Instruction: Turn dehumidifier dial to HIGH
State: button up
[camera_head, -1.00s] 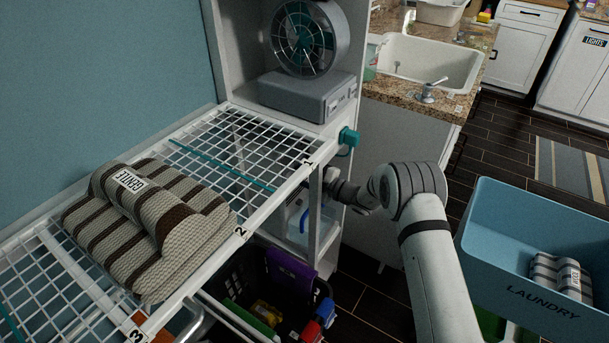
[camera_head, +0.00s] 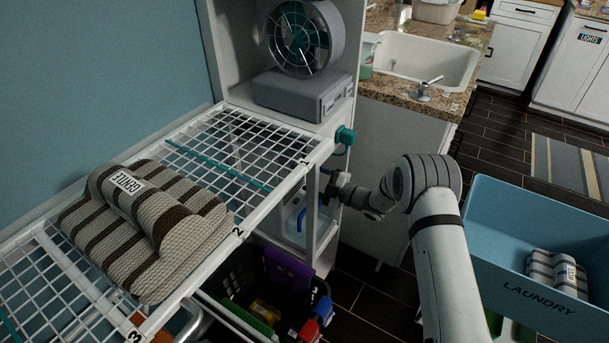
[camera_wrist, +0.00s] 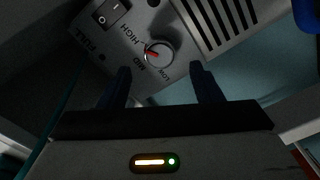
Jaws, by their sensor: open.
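The dehumidifier's grey panel (camera_wrist: 182,72) fills the upper middle of the wrist view. The fingers do not appear to touch the dial. In the head view my gripper (camera_head: 334,186) is at the cabinet's lower opening, partly hidden. The white body with blue in that opening seems to be the dehumidifier (camera_head: 294,216); its dial is hidden there.
A wire shelf (camera_head: 238,142) with a striped bundle (camera_head: 140,225) stands above and left of the opening. A teal knob (camera_head: 345,135) sticks out above my gripper. A black crate (camera_head: 237,290) stands below. A blue laundry bin (camera_head: 530,225) is right of my arm.

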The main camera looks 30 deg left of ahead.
jog(key=shift+s+d, duration=0.15)
jog(key=shift+d, duration=1.35)
